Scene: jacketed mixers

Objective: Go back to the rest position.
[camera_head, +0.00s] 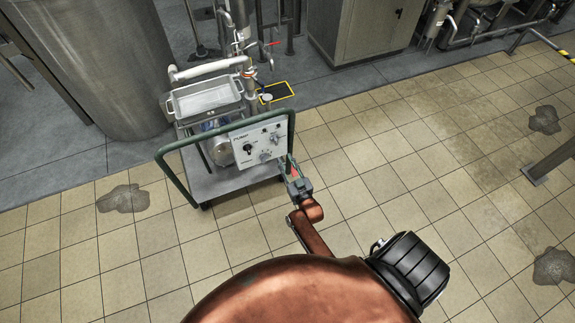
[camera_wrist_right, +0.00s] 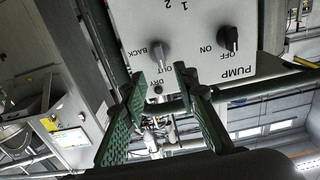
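My right gripper (camera_head: 291,166) is beside the right end of the wheeled pump cart, close to its green rail. In the right wrist view its two green-padded fingers (camera_wrist_right: 158,78) stand apart with nothing held between them. The white control panel (camera_head: 259,143) of the cart is just beyond the fingertips; it also fills the top of the wrist view (camera_wrist_right: 195,30). The PUMP knob (camera_wrist_right: 229,38) and the BACK/OUT knob (camera_wrist_right: 160,53) show there. Whether the fingers touch the panel or the rail, I cannot tell. My left gripper is out of view.
The cart's green rail frame (camera_head: 178,180) surrounds its grey deck (camera_head: 222,180). A metal tray (camera_head: 207,97) and pipes stand on the cart. A large steel tank (camera_head: 100,60) is at the upper left, a grey cabinet (camera_head: 362,30) behind. Tiled floor at right is mostly clear, with dark wet patches (camera_head: 545,119).

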